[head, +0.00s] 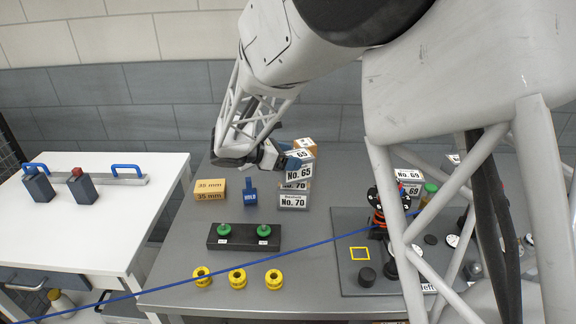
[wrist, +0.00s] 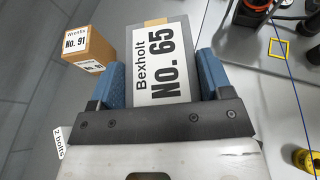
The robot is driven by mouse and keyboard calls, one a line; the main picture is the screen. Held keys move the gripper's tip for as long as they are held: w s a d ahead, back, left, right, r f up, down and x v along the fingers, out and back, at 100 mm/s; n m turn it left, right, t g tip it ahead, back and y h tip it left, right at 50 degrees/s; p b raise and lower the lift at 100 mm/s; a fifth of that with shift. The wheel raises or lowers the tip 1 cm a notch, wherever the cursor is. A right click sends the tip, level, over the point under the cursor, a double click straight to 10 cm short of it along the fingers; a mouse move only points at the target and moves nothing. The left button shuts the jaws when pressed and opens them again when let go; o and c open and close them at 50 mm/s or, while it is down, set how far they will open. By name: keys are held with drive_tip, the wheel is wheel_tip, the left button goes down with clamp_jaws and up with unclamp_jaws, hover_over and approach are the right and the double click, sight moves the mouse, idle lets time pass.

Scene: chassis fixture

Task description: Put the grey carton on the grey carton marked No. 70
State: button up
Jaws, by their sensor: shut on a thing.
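The grey carton marked No. 65 (head: 298,175) is between the blue fingers of my gripper (head: 283,159). In the wrist view its label side (wrist: 162,65) faces the camera, with a finger against each side, so my gripper is shut on it. The grey carton marked No. 70 (head: 293,201) stands on the grey table, directly below the held carton in the head view. The held carton hides part of its top label. I cannot tell whether the two cartons touch. In the wrist view the No. 70 carton is hidden.
A tan carton marked No. 91 (wrist: 88,48) is close by. A tan 35 mm carton (head: 210,190) and blue HOLD block (head: 251,196) stand to the left. A black block with green knobs (head: 243,237) and yellow rings (head: 237,279) are in front. A dark mat (head: 350,283) lies right.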

drive_tip(key=shift+w, duration=0.1)
drive_tip(key=shift+w, duration=0.25)
drive_tip(key=shift+w+a+f, duration=0.1)
drive_tip(key=shift+f, duration=1.65)
drive_tip(key=shift+f, duration=0.15)
drive_tip(key=o, duration=1.2)
